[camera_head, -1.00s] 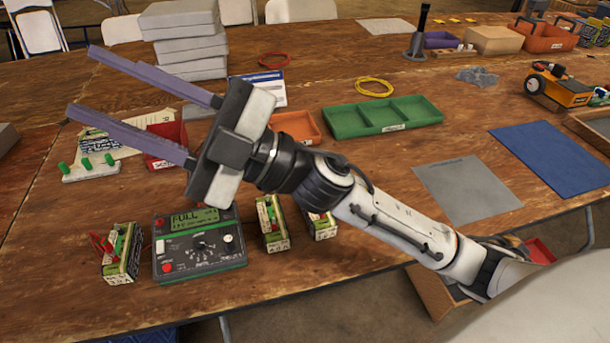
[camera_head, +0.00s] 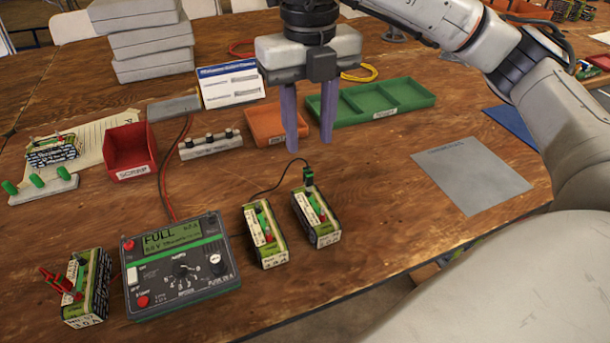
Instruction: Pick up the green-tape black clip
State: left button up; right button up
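A small black clip with green on it (camera_head: 308,177) sits at the far end of the right-hand battery block (camera_head: 316,217). A thin black wire arcs from it to the left. My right gripper (camera_head: 308,148) points down with its two purple fingers apart and nothing between them. In the picture its fingertips are just above the clip; the height gap is hard to judge. My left gripper is not in view.
Another battery block (camera_head: 264,234) stands close to the left, then a green-and-black meter (camera_head: 180,265) and a block with red clips (camera_head: 87,288). Behind are an orange tray (camera_head: 264,124), green tray (camera_head: 415,93) and red bin (camera_head: 130,150). A grey mat (camera_head: 470,175) lies clear at right.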

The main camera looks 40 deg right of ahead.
aim_at(308, 169)
jog(key=f, duration=0.8)
jog(key=shift+s+a+f+b, duration=0.15)
jog(key=shift+s+f+b, duration=0.05)
jog(key=shift+b, duration=0.15)
jog(key=c, duration=0.9)
